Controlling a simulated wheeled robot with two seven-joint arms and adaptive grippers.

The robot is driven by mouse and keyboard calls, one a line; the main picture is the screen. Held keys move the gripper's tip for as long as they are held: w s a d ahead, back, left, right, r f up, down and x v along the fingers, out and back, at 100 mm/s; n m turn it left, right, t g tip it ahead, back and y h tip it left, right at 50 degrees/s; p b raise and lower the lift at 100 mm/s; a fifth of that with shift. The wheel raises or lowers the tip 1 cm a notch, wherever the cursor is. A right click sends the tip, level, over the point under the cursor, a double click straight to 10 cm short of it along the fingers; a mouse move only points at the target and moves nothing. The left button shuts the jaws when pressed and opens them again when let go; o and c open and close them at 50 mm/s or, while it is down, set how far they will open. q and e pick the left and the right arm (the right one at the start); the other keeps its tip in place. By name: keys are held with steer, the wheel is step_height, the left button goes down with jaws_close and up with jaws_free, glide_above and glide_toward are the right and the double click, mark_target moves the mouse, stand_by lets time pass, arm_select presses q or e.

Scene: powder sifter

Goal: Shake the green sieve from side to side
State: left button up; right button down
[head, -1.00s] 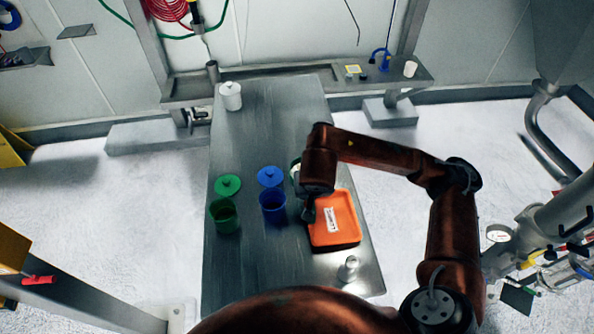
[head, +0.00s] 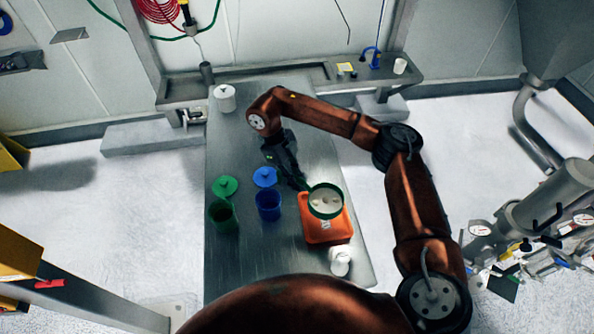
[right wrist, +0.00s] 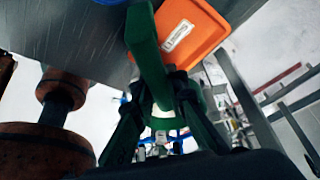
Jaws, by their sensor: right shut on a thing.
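The green sieve (head: 326,201) is a round green-rimmed sieve with pale powder and a few lumps inside. In the head view it is over the upper part of the orange tray (head: 318,230). My right gripper (head: 299,184) is shut on the sieve's handle, coming from the upper left. In the right wrist view the green handle (right wrist: 148,50) runs between the fingers of my right gripper (right wrist: 160,100), with the orange tray (right wrist: 190,40) behind. The sieve appears held above the tray, though the gap is hard to judge. My left gripper is not in view.
A green cup (head: 222,216) and a blue cup (head: 268,205) stand left of the tray, with a green lid (head: 225,186) and a blue lid (head: 265,177) behind them. A white container (head: 341,261) stands in front of the tray. A white lidded jar (head: 226,98) is at the back.

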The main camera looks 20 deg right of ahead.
steer(key=m+y, duration=0.1)
steer(key=m, duration=0.1)
steer(key=m+y+p, duration=0.1)
steer(key=m, duration=0.2)
steer(key=w+m+g, duration=0.1)
steer(key=m, duration=0.1)
steer(key=shift+d+y, duration=0.15)
steer(key=shift+y, duration=0.25)
steer(key=m+t+y+p, duration=0.1)
steer(key=m+t, duration=0.1)
steer(key=m, duration=0.5)
steer(key=w+f+m+t+y+p, duration=0.1)
steer(key=m+y+p, duration=0.1)
steer(key=m, duration=0.5)
steer(key=w+d+m+t+y+p, duration=0.1)
steer(key=m+t+p, duration=0.1)
steer(key=m, duration=0.5)
steer(key=shift+f+t, duration=0.15)
steer(key=shift+t, duration=0.15)
steer(key=shift+f, duration=0.2)
steer(key=shift+f+y+b, duration=0.3)
steer(key=shift+f+b, duration=1.5)
steer(key=shift+a, duration=0.1)
